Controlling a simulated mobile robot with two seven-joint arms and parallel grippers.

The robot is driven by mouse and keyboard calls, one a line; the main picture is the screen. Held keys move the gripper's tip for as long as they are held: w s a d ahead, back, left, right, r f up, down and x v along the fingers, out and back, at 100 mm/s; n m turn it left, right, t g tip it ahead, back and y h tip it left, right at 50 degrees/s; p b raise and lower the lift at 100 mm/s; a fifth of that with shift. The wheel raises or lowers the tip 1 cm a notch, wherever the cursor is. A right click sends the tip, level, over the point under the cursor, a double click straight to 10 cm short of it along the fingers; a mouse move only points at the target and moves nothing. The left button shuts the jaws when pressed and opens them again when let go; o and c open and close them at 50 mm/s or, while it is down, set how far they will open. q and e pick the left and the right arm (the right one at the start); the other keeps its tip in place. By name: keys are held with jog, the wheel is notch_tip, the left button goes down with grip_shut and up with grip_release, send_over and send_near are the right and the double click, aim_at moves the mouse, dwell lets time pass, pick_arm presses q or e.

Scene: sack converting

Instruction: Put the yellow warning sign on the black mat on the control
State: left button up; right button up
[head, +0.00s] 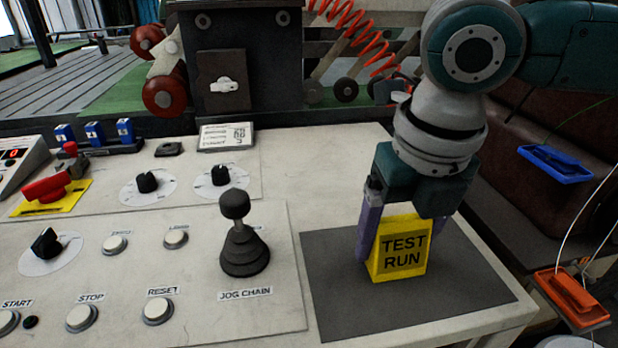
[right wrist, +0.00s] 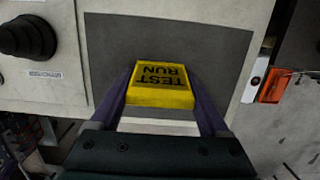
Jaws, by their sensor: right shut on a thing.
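The yellow warning sign (head: 400,249), with the words TEST RUN on a dark panel, stands upright over the black mat (head: 462,283) at the right end of the control desk. My right gripper (head: 400,250) is shut on the sign, a purple finger on each side. The sign's lower edge appears at the mat surface; I cannot tell if it bears fully on it. The right wrist view also shows the sign (right wrist: 160,85) between the fingers, with the mat (right wrist: 110,45) around it. My left gripper is not in view.
A black joystick (head: 240,240) labelled JOG CHAIN stands left of the mat. Several knobs and push buttons cover the panel further left. A blue tray (head: 555,163) and an orange tray (head: 572,298) hang beyond the desk's right edge. The mat around the sign is clear.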

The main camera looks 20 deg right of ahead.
jog(key=shift+f, duration=0.15)
jog(key=o, duration=1.2)
jog(key=shift+o, duration=0.2)
